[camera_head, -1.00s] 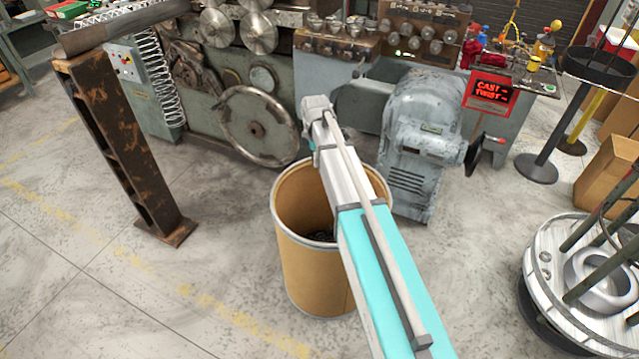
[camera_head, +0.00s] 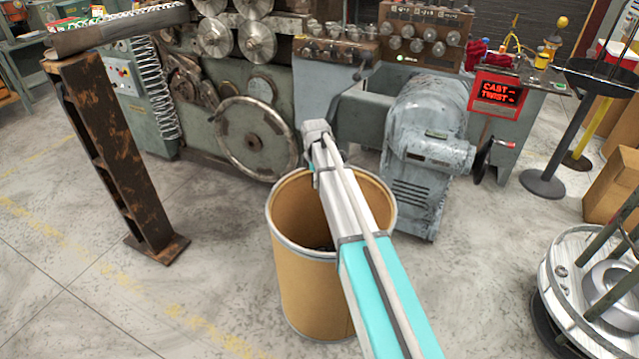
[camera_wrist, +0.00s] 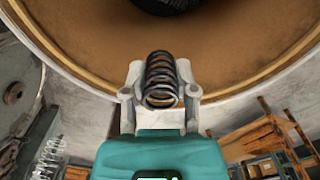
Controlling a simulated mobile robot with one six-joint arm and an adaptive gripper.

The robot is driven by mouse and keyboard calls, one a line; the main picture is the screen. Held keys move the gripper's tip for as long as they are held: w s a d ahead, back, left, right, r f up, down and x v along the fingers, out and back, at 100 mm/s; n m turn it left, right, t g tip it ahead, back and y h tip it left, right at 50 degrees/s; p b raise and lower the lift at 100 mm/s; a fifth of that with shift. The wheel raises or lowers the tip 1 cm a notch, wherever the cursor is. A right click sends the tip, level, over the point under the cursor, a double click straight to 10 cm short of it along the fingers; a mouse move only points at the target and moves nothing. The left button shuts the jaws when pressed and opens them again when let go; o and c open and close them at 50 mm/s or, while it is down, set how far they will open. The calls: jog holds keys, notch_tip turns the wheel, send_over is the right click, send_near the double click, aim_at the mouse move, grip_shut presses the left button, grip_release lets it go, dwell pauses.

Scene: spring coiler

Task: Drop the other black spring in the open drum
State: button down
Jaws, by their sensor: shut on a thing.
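The open drum (camera_head: 305,300) is a tan fibre barrel with a metal rim, standing on the floor in front of the machine. Some dark material lies at its bottom, partly hidden by my arm. In the wrist view, my gripper (camera_wrist: 160,95) is shut on a black spring (camera_wrist: 161,78), a short coil held between the two fingers. The drum's curved rim and brown inner wall (camera_wrist: 90,25) fill the top of that view, with a dark coiled thing (camera_wrist: 165,4) inside at the top edge.
A rusty steel post (camera_head: 120,150) stands left of the drum. The green spring coiler (camera_head: 250,130) and a grey motor housing (camera_head: 425,140) stand behind it. A round turntable (camera_head: 600,280) is at the right. Bare floor lies left of the drum.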

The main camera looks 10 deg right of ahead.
jog(key=shift+f, duration=0.1)
dwell(0.3)
jog(key=shift+f+b, duration=2.4)
jog(key=shift+b, duration=0.1)
jog(key=shift+c, duration=1.5)
grip_release()
